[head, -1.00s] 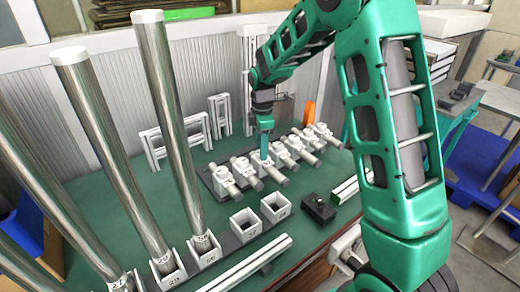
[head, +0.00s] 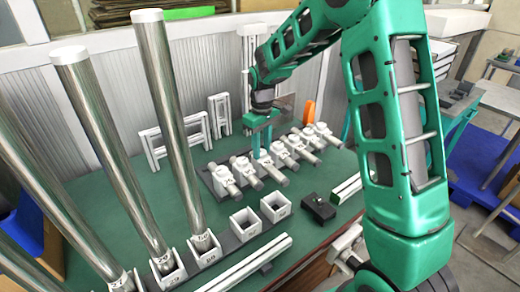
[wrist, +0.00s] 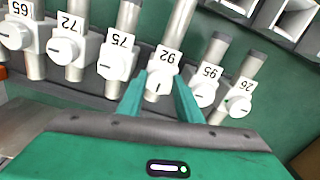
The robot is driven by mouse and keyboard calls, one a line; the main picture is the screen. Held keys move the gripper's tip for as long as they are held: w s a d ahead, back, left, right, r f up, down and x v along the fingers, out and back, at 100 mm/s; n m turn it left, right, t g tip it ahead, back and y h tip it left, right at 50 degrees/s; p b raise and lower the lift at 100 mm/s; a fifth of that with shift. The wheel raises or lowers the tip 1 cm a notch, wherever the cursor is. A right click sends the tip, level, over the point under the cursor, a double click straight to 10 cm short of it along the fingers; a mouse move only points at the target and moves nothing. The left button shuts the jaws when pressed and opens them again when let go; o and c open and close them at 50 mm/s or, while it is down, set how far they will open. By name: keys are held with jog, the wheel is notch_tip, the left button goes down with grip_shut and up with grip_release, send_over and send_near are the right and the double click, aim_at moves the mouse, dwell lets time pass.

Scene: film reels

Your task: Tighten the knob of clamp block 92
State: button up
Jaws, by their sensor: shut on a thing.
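Clamp block 92 (wrist: 168,60) is a white block with a number tag, in a row of similar blocks on a round bar; it also shows in the head view (head: 268,165), partly behind my fingers. Its white round knob (wrist: 157,86) carries a dark line that points nearly up and down in the wrist view. My gripper (wrist: 160,84) is shut on this knob, one green finger on each side. In the head view my gripper (head: 261,148) points down onto the third block from the left.
Clamp block 75 (wrist: 118,58) and clamp block 95 (wrist: 206,84) stand close on either side. Tall steel tubes (head: 171,130) rise at the left. Empty square sockets (head: 246,224) and a black box (head: 318,208) lie in front of the row.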

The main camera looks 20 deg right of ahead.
jog(key=m, duration=0.4)
jog(key=shift+m, duration=0.3)
jog(key=m, duration=0.4)
jog(key=shift+a+m, duration=0.1)
jog(key=shift+m, duration=0.2)
jog(key=m, duration=0.4)
jog(key=shift+w+m, duration=0.1)
jog(key=shift+m, duration=0.2)
jog(key=shift+a+m, duration=0.1)
jog(key=shift+m, duration=2)
jog(key=o, duration=1)
jog(key=shift+o, duration=0.2)
